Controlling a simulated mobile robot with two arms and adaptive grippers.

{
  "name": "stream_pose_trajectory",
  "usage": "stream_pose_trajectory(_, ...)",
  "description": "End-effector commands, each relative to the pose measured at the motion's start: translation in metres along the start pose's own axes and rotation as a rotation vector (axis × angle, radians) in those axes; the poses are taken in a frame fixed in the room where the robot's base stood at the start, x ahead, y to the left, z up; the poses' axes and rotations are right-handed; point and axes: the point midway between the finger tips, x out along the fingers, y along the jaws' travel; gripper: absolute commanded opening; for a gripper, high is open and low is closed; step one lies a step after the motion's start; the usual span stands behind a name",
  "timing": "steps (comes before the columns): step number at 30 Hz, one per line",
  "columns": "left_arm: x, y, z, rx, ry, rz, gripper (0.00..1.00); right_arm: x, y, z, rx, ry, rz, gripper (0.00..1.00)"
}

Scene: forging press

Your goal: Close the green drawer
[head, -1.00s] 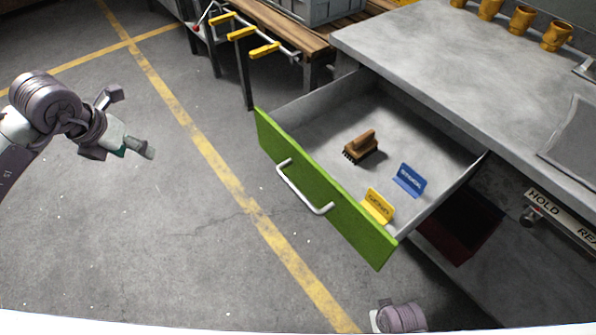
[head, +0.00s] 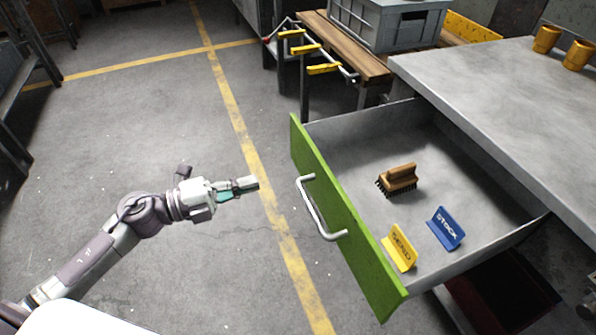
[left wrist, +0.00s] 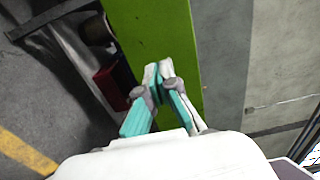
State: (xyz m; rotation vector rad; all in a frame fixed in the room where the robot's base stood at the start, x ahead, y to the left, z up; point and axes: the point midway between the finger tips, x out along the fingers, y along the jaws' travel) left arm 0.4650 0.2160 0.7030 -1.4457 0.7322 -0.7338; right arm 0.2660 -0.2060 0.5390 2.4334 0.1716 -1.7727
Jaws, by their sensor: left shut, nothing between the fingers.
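The green drawer (head: 340,215) stands pulled out from under the grey workbench, with a white bar handle (head: 318,208) on its front. The drawer front also shows in the left wrist view (left wrist: 175,28). My left gripper (head: 256,183) is shut and empty. It is in front of the drawer front, to the left of the handle in the head view, with a gap between. In the left wrist view its fingertips (left wrist: 158,68) overlap the green panel; I cannot see the handle there. My right gripper is not in view.
Inside the drawer are a brown brush (head: 398,179), a yellow sign (head: 399,248) and a blue sign (head: 446,229). The grey worktop (head: 490,85) overhangs its back. Yellow-handled tools (head: 322,69) hang behind. The floor left of the drawer is clear.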

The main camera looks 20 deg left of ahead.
Motion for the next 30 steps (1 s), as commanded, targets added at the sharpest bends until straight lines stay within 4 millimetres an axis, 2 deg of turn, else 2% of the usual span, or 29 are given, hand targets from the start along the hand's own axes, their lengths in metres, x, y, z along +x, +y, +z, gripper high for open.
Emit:
stream_pose_trajectory(3, 0.028, -0.002, 0.0, 0.003, 0.003, -0.005, 0.0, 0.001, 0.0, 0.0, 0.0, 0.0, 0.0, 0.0)
stream_pose_trajectory(9, 0.07, -0.002, 0.0, 0.004, 0.004, -0.004, 0.0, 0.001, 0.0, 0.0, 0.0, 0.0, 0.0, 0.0)
stream_pose_trajectory(15, 0.097, -0.001, -0.001, 0.001, 0.003, -0.002, 0.0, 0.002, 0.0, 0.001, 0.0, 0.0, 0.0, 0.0)
stream_pose_trajectory(21, 0.107, 0.0, -0.001, 0.001, 0.003, 0.0, 0.0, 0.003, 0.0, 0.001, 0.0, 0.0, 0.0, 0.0)
stream_pose_trajectory(30, 0.107, 0.0, -0.001, 0.001, 0.003, 0.001, 0.0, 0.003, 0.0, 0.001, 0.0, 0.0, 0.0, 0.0)
